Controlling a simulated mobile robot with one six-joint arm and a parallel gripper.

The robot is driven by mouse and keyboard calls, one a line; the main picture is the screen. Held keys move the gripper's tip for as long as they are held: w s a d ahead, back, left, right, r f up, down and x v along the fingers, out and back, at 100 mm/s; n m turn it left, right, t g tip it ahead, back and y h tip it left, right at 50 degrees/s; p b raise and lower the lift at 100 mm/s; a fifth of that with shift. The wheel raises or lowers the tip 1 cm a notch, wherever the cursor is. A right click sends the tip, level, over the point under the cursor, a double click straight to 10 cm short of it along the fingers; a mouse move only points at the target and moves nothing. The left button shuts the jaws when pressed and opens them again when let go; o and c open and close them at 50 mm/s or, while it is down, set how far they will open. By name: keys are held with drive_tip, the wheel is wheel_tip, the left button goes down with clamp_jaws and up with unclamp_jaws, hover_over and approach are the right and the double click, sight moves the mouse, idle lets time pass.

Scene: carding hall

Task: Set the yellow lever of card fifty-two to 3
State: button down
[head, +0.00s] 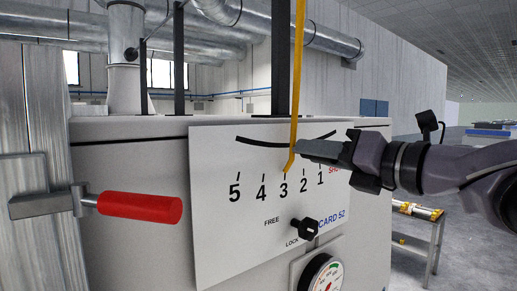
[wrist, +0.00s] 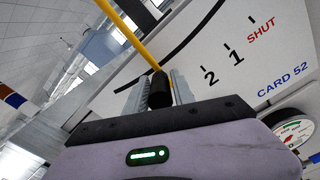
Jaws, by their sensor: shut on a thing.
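The yellow lever (head: 297,70) hangs down in front of the white plate (head: 225,240) marked CARD 52. Its bent lower tip is at the tick above the 3, perhaps slightly to its right. My gripper (head: 303,148) reaches in from the right across the lever's lower part. In the wrist view, my gripper (wrist: 158,92) is shut on the lever's black grip (wrist: 160,90), with the yellow rod (wrist: 125,32) running up and left from it. The grip is hidden in the head view. The scale runs 5 to 1, then SHUT, left to right.
A black knob (head: 305,228) sits below the scale by the words FREE and LOCK, above a round gauge (head: 323,276). A red handle (head: 140,207) sticks out at the left. A small table (head: 420,226) stands at the right.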

drive_tip(key=shift+w+d, duration=0.25)
drive_tip(key=shift+d, duration=0.1)
drive_tip(key=c, duration=1.4)
unclamp_jaws()
drive_tip(key=shift+w+d, duration=0.15)
drive_tip(key=shift+d, duration=0.05)
drive_tip(key=o, duration=0.3)
drive_tip(key=shift+s+a, duration=0.2)
drive_tip(key=shift+a, duration=0.15)
drive_tip(key=shift+d, duration=0.2)
drive_tip(key=b+v, duration=0.2)
drive_tip(key=v, duration=1.5)
drive_tip(key=shift+s, duration=0.2)
